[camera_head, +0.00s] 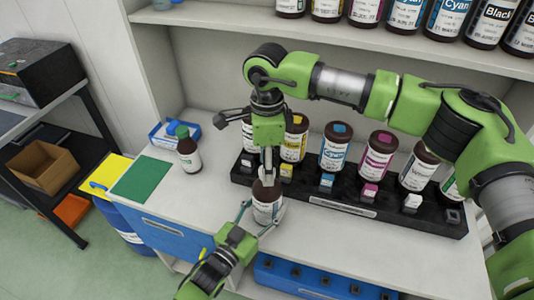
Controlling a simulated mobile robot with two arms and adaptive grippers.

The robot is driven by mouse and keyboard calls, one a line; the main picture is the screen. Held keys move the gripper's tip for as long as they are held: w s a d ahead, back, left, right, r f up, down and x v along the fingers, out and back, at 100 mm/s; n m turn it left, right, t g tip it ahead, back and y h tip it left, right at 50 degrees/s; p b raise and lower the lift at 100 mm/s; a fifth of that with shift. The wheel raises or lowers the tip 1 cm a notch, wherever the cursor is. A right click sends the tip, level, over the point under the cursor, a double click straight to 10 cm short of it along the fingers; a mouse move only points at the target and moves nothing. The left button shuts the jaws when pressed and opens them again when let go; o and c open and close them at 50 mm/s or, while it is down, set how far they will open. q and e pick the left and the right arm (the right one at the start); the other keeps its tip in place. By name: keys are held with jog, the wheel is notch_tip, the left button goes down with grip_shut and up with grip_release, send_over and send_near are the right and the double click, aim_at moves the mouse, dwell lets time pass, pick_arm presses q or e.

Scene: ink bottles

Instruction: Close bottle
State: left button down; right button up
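A brown ink bottle (267,209) with a white label stands upright near the front of the white counter. My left gripper (261,222) comes in from below, with its fingers on both sides of this bottle, shut on its body. My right gripper (267,178) points straight down over the bottle's top, its fingers close together at the neck. The fingers hide the bottle's mouth, and I cannot tell whether a cap is between them.
Behind is a black rack (318,195) with several brown ink bottles and coloured blocks. A blue holder (322,281) is below the front edge. More bottles stand on the upper shelf.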

jog(key=shift+f, duration=0.3)
jog(key=c, duration=1.2)
jog(key=o, duration=1.3)
